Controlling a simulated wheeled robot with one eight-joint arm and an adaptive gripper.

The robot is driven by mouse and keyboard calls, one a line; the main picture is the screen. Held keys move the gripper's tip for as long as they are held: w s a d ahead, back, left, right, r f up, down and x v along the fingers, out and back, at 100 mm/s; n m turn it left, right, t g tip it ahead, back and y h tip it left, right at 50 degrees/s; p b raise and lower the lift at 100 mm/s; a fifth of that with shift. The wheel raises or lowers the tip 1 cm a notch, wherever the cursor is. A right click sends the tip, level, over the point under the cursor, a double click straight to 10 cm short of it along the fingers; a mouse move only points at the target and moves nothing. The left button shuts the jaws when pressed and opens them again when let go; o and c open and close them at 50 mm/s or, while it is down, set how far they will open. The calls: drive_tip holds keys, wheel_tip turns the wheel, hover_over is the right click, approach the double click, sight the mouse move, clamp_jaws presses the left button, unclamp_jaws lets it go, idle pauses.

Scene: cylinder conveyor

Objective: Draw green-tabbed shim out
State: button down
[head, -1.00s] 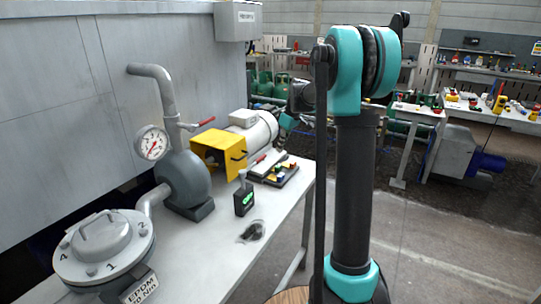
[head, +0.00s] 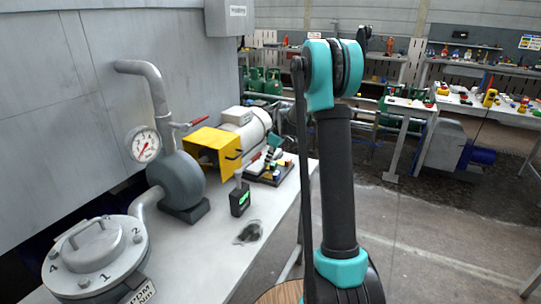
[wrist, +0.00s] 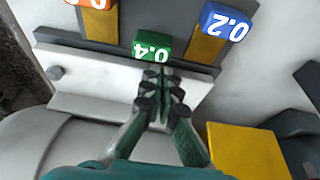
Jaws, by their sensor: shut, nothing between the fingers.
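The green tab marked 0.4 (wrist: 152,48) shows in the wrist view, at the end of a shim slot in a dark holder (wrist: 120,53). A blue tab marked 0.2 (wrist: 226,22) is to its right and an orange tab (wrist: 92,4) to its left, cut off by the top edge. My gripper (wrist: 161,90) points at the green tab, with its fingertips close together just short of it and nothing held. Whether the tips touch the tab is unclear. In the head view the gripper is small, over the shim holder (head: 275,175) on the bench.
A yellow guard (head: 212,147) and a motor (head: 250,128) stand beside the holder; the guard also shows in the wrist view (wrist: 245,150). A black device with a green display (head: 240,200) stands on the bench (head: 205,245). A gauge (head: 143,145) and pump (head: 178,180) are further left.

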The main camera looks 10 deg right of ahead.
drive_tip(key=shift+f, duration=0.15)
drive_tip(key=s+d, duration=0.1)
drive_tip(key=d, duration=0.1)
drive_tip(key=s+d, duration=0.2)
drive_tip(key=shift+d, duration=0.1)
drive_tip(key=shift+s, duration=0.1)
idle(0.3)
drive_tip(key=shift+d, duration=0.1)
